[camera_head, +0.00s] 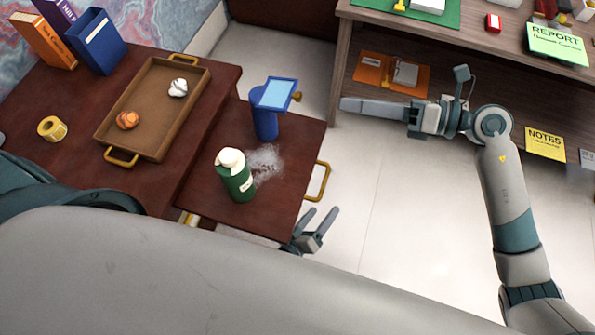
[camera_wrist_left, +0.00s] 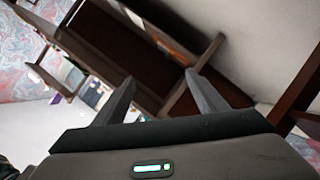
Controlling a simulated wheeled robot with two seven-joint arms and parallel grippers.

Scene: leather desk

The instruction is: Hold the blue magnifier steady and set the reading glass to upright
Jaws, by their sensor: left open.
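The blue magnifier (camera_head: 265,122) stands on the small dark red table in the head view. Its cylindrical blue base is upright. Its blue-framed reading glass (camera_head: 277,93) is tilted on top, with a gold knob (camera_head: 296,96) at its right side. My left gripper (camera_head: 321,211) is open and empty, beyond the table's lower right edge and apart from the magnifier. Its two spread fingers also show in the left wrist view (camera_wrist_left: 160,80), with nothing between them. My right gripper (camera_head: 343,104) is to the right of the magnifier, over the floor; its fingers overlap from this angle.
A green bottle with a white cap (camera_head: 236,178) stands in front of the magnifier, beside a whitish patch (camera_head: 265,162). A gold handle (camera_head: 319,181) sticks out at the table's right edge. A brown tray (camera_head: 150,90) lies on the left desk. Shelves stand at upper right.

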